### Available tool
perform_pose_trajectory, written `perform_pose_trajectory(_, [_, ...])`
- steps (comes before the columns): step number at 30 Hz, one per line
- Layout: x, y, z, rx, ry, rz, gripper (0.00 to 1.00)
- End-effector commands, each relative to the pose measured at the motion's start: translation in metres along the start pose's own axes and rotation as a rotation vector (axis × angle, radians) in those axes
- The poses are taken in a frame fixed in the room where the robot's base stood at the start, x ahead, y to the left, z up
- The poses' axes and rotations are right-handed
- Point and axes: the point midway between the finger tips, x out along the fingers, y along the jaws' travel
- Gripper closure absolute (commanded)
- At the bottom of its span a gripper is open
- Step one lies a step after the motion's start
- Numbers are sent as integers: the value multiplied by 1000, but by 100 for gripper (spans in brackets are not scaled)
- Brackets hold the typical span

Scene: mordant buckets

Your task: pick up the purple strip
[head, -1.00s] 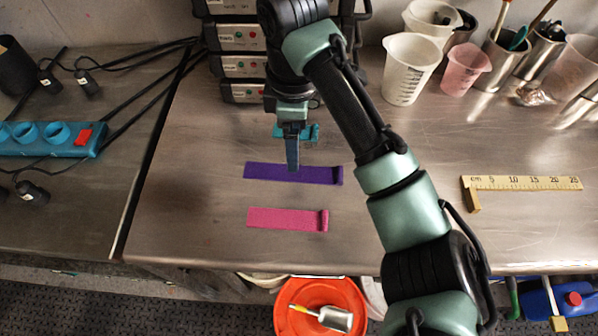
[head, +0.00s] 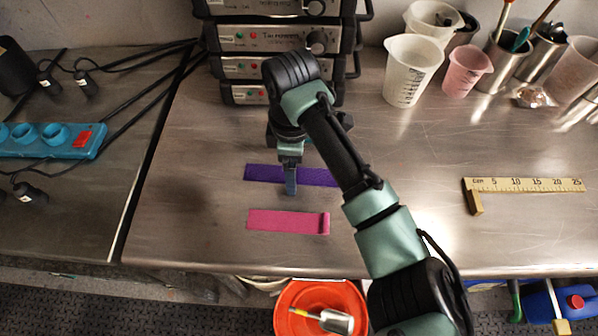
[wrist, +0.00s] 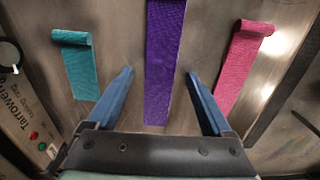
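The purple strip (head: 264,173) lies flat on the metal bench in the head view, its right end partly hidden by my arm. My gripper (head: 290,192) points down over it, with the fingertips overlapping the strip's front edge in the picture. In the wrist view the purple strip (wrist: 165,40) runs between the two blue fingers of my gripper (wrist: 160,70). The fingers are apart, one on each side, with nothing held. I cannot tell the exact height above the bench.
A pink strip (head: 280,221) lies nearer the bench's front edge. A teal strip (wrist: 77,65) lies on the other side in the wrist view. Stacked power supplies (head: 270,40) stand behind; cups (head: 410,70) and a ruler (head: 525,184) are right. Bare bench lies between.

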Motion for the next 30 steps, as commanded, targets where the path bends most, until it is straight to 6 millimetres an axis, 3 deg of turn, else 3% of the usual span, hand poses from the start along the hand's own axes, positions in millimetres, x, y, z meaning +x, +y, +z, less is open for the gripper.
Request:
perform_pose_trajectory(2, [0,0,0,0,0,0,29])
perform_pose_trajectory(14, [-1,0,0,0,0,0,100])
perform_pose_trajectory(23, [-6,0,0,-1,0,2,100])
perform_pose_trajectory(30, [-49,1,0,-1,1,5,100])
